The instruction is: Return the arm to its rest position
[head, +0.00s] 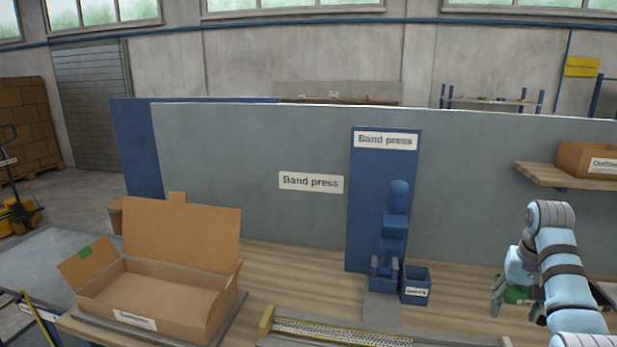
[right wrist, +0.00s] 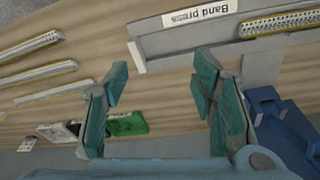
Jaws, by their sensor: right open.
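My right arm comes in at the right edge of the head view, in light blue with dark bands. Its gripper (head: 515,296) hangs over the right part of the wooden bench, partly hidden by the arm. In the right wrist view the two teal fingers (right wrist: 160,88) are spread wide with nothing between them, only bench surface beyond. A green object (right wrist: 126,123) lies on the bench near the left finger; in the head view it shows partly behind the gripper. My left gripper is not in either view.
The blue band press (head: 390,240) stands at the back of the bench, with a small blue bin (head: 416,287) beside it. An open cardboard box (head: 150,298) stands at left. A yellow-edged strip (head: 335,330) lies in front. A shelf (head: 548,176) with a box projects at right.

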